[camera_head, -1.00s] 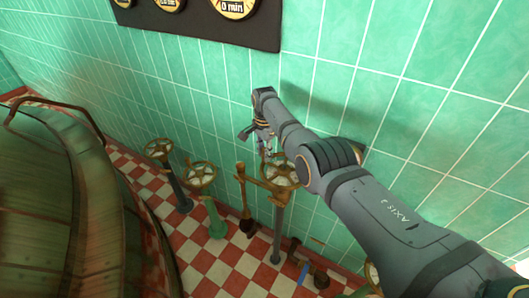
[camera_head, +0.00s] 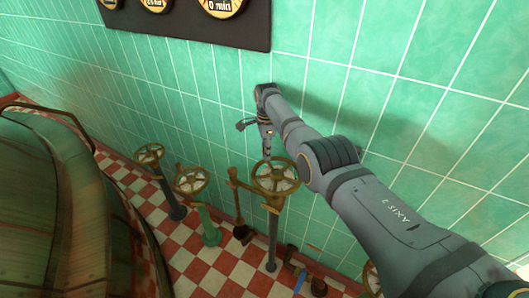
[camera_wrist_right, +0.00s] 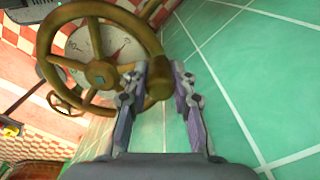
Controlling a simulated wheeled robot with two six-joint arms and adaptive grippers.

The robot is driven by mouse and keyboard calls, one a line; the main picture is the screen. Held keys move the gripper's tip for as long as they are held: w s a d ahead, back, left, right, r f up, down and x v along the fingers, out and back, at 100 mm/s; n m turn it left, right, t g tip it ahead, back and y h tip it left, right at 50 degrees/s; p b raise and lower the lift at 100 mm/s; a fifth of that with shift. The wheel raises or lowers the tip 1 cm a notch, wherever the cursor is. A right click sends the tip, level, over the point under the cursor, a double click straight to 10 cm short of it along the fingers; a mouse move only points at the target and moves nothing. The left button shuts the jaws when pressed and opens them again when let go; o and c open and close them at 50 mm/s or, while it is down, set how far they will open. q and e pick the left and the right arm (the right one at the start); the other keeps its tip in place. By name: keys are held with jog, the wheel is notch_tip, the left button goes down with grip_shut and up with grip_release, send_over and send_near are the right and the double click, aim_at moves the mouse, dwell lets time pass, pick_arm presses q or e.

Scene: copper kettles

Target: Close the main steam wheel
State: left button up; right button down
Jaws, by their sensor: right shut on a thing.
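A brass handwheel (camera_head: 275,178) tops a dark post at the right of a row of valves in the head view. In the right wrist view the same wheel (camera_wrist_right: 47,52) fills the upper left, with a round knob (camera_wrist_right: 158,80) on its rim. My right gripper (camera_head: 267,150) is at the wheel's far edge, by the wall. In the right wrist view my right gripper (camera_wrist_right: 163,72) has its two fingers on either side of the knob, shut on it. A pale disc with red marks (camera_wrist_right: 105,42) shows behind the spokes. My left gripper is out of view.
Two more brass wheels, one on a dark post (camera_head: 149,154) and one on a green post (camera_head: 191,180), stand to the left. A brass-topped pipe (camera_head: 235,195) stands between. A large copper kettle (camera_head: 40,215) fills the left. A green tiled wall (camera_head: 400,80) stands close behind.

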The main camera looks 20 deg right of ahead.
jog(key=shift+w+d+r, duration=0.15)
jog(key=shift+w+d, duration=0.05)
jog(key=c, duration=1.4)
grip_release()
jog(key=o, duration=0.3)
jog(key=shift+a+r, duration=0.1)
jog(key=shift+r, duration=0.15)
notch_tip(320, 180, up, 11)
jog(key=shift+r, duration=0.15)
